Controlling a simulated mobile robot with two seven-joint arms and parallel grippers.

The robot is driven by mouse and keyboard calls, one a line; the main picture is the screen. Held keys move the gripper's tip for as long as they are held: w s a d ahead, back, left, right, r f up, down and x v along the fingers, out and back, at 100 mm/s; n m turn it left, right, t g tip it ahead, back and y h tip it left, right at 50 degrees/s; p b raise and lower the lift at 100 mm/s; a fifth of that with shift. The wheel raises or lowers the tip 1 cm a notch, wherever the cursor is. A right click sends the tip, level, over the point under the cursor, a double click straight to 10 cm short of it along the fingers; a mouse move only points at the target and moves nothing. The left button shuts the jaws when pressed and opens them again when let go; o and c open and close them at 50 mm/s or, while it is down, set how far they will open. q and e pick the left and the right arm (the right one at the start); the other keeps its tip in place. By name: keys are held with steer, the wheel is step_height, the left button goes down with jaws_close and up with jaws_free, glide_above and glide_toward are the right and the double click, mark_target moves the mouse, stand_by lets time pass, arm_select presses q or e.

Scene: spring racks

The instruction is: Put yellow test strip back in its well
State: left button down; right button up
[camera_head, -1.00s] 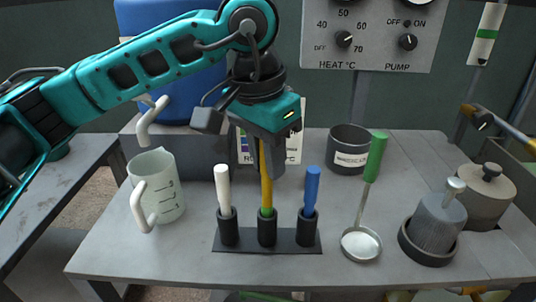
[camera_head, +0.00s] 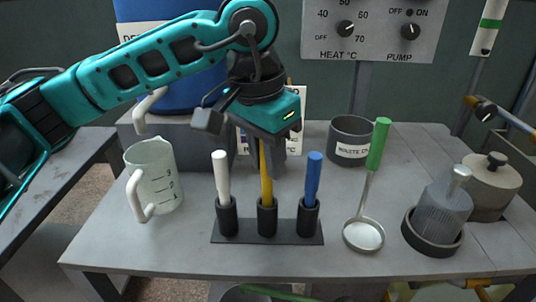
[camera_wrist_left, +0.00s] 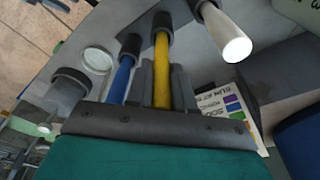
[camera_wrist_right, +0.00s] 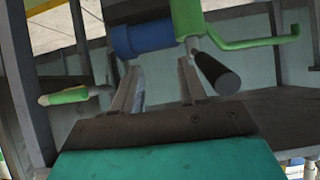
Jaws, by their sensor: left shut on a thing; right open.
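The yellow test strip (camera_head: 266,186) stands upright in the middle well (camera_head: 267,217) of a dark three-well rack (camera_head: 285,240). Its lower end is hidden inside the well. My left gripper (camera_head: 266,155) is above the rack, shut on the strip's upper part. The left wrist view shows the yellow strip (camera_wrist_left: 162,62) between the fingers, running into the well. A white strip (camera_head: 221,178) stands in the left well and a blue strip (camera_head: 313,180) in the right well. My right gripper (camera_wrist_right: 158,82) is open and empty, seen only in its wrist view.
A measuring jug (camera_head: 160,178) stands left of the rack. A green-handled ladle (camera_head: 377,145), a dark waste pot (camera_head: 350,140) and a ribbed cylinder in a dish (camera_head: 443,212) are to the right. The table front (camera_head: 280,262) is clear.

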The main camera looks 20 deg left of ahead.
arm_select(q)
steer(key=shift+f+b, duration=0.4)
steer(key=shift+f, duration=0.15)
steer(key=shift+f+b, duration=0.9)
steer(key=shift+f, duration=0.1)
steer(key=c, duration=0.9)
jaws_free()
steer(key=shift+r, duration=0.1)
step_height(320, 180, up, 13)
steer(key=s+p, duration=0.1)
steer(key=p, duration=0.1)
steer(key=shift+s+a+f, duration=0.2)
steer(key=shift+s+a, duration=0.15)
steer(key=shift+a, duration=0.1)
